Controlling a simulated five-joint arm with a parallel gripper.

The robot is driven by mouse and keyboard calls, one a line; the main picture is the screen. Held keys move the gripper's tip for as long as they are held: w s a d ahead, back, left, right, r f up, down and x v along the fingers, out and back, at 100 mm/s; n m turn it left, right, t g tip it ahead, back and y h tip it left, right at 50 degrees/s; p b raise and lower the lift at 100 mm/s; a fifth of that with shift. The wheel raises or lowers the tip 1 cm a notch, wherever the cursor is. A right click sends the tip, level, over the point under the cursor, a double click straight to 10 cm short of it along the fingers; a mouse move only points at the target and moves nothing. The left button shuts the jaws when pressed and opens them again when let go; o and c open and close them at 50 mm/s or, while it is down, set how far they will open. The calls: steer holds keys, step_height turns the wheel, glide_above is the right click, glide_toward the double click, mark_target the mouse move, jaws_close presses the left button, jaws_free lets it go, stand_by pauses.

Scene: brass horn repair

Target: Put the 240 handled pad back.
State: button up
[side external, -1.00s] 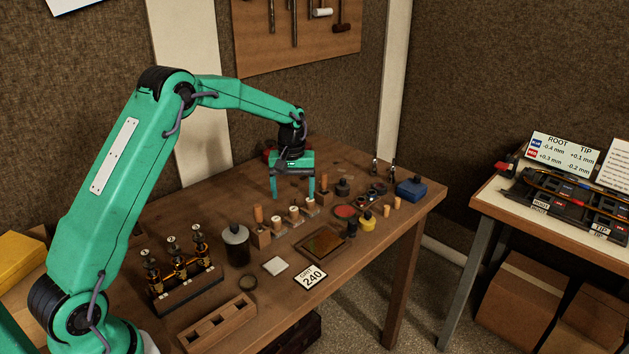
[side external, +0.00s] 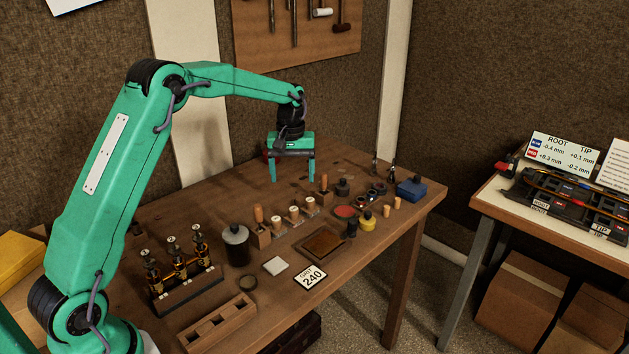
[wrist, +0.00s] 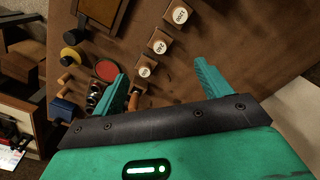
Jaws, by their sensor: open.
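My gripper (side external: 292,180) is open and empty above the back of the table, behind the row of pads. It also shows in the wrist view (wrist: 163,88), fingers spread with nothing between them. Several wooden blocks with white round number labels stand in a row; the middle one (wrist: 160,47) may read 240, but the print is too small to be sure. A block with an upright wooden handle (side external: 258,215) stands at the row's left end. Another handled block (side external: 324,185) stands at its right end. A white "GRIT 240" card (side external: 310,277) lies near the front edge.
A shallow brown tray (side external: 342,243) lies in front of the row. A dark jar (side external: 236,245) and a rack of valves (side external: 187,290) stand left. An empty wooden holder (side external: 222,322) lies front left.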

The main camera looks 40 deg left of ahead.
steer(key=s+d+r+m+t, duration=0.1)
steer(key=s+d+r+m, duration=0.1)
steer(key=s+d+r, duration=0.35)
steer(key=s+d+r+m+t, duration=0.2)
steer(key=s+r, duration=0.6)
steer(key=s+d+f+m+t, duration=0.1)
steer(key=s+d+m, duration=0.1)
steer(key=s, duration=0.7)
steer(key=s+d+f+m+t, duration=0.1)
steer(key=s+d+m, duration=0.2)
steer(key=s, duration=0.6)
steer(key=shift+s+t, duration=0.15)
steer(key=shift+t, duration=0.15)
steer(key=shift+c, duration=0.5)
